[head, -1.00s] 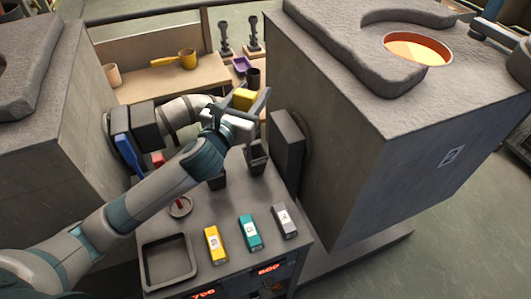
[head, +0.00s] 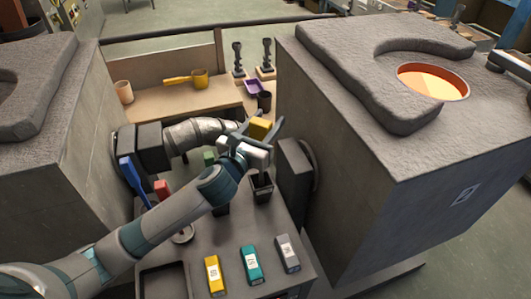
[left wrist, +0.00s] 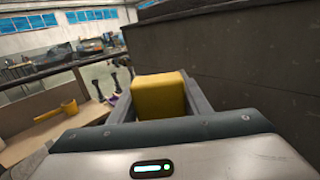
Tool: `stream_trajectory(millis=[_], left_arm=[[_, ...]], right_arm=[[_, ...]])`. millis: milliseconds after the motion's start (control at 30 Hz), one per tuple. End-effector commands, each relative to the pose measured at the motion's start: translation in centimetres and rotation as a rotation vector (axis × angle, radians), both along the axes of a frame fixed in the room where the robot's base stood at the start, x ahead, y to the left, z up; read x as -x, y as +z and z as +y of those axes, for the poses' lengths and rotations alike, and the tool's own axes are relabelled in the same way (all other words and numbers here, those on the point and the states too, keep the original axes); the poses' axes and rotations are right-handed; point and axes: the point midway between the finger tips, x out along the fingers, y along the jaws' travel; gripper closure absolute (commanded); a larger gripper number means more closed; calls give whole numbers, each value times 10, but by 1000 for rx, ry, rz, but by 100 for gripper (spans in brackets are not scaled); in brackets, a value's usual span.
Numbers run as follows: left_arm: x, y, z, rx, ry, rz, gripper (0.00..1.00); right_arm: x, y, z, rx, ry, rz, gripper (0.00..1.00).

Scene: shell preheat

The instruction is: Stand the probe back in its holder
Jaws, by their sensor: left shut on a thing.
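My left gripper (head: 259,124) is shut on a yellow block-shaped piece (head: 260,129), which looks like the probe's handle. It also shows between the fingers in the left wrist view (left wrist: 160,94). No shaft of the probe can be made out; the gripper and arm hide what lies below. A black, open-topped holder (head: 262,189) stands on the grey bench just below and in front of the gripper. A second dark holder (head: 221,209) is mostly hidden behind my left arm. My right gripper is not in view.
Large grey furnace blocks stand at the right (head: 350,190) and left (head: 70,150). Yellow (head: 214,275), teal (head: 251,265) and grey (head: 287,253) labelled blocks and a dark tray (head: 160,285) lie at the bench front. A blue lever (head: 131,177) stands at the left.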

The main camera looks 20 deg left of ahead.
Motion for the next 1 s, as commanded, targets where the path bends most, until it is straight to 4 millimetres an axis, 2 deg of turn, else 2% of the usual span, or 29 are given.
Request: stream_trajectory(millis=[100,200,633,900,1000], left_arm=[[0,-19,0,1,1,3,79],[0,-29,0,2,1,1,79],[0,-35,0,1,0,-1,79],[0,-64,0,2,1,1,79],[0,-70,0,2,0,0,79]], right_arm=[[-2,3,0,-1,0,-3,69],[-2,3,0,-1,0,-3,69],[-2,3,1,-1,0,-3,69],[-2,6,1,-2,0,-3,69],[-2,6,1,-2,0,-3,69]])
